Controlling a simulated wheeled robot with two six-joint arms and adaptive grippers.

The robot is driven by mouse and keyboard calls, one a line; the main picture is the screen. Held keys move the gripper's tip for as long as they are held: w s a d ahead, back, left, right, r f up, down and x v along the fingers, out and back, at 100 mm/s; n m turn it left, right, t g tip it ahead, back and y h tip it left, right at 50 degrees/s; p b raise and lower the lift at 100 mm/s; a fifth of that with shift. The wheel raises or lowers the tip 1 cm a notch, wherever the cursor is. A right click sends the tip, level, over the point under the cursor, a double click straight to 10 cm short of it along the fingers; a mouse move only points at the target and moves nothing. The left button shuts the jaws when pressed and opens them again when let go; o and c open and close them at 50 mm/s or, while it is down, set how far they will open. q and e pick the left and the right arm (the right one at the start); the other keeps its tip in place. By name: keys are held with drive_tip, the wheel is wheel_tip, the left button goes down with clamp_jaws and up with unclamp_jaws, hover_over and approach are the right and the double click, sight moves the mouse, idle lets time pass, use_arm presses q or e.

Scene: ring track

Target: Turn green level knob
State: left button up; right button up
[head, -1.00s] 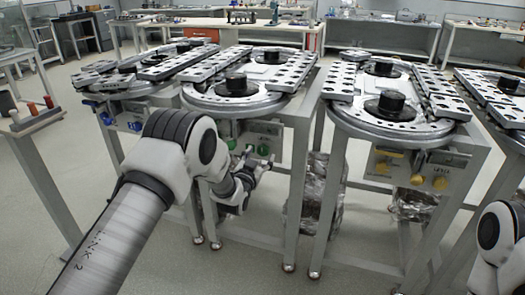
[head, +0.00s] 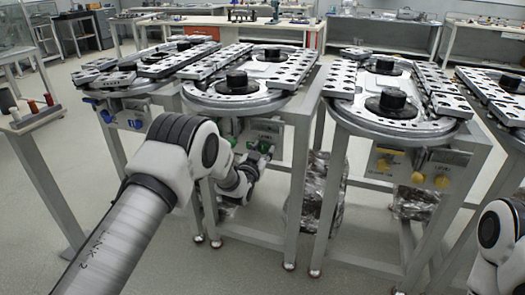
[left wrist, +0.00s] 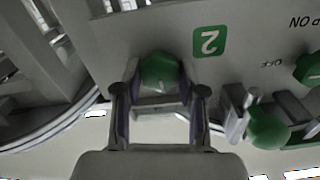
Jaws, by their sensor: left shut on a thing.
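The green level knob (head: 265,147) is on the front panel of the second ring track from the left, under a LEVEL label. In the left wrist view, which is upside down, the green knob (left wrist: 160,72) sits between the fingers, near a green "2" label (left wrist: 209,41). My left gripper (left wrist: 160,95) is shut on this knob, one finger on each side. In the head view my left gripper (head: 257,161) is at the panel, partly hidden by its wrist. My right gripper is not in view; only part of that arm shows at the right edge.
Two more green knobs are close by in the left wrist view: one beside the right finger (left wrist: 268,125), one by the ON/OFF text (left wrist: 310,68). Table legs (head: 299,180) stand right of the gripper. A track with yellow knobs (head: 441,181) is to the right.

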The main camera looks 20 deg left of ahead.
use_arm(q)
drive_tip(key=n, duration=0.4)
drive_tip(key=shift+n, duration=0.3)
drive_tip(key=n, duration=0.4)
drive_tip(key=shift+a+n+b, duration=0.1)
drive_tip(key=shift+n+b, duration=0.2)
drive_tip(key=shift+b, duration=0.05)
drive_tip(key=n, duration=0.4)
drive_tip(key=shift+n, duration=0.3)
drive_tip(key=shift+f+n, duration=0.1)
drive_tip(key=shift+n, duration=1.7)
drive_tip(key=o, duration=1.2)
drive_tip(key=shift+a, duration=0.1)
drive_tip(key=shift+c, duration=0.2)
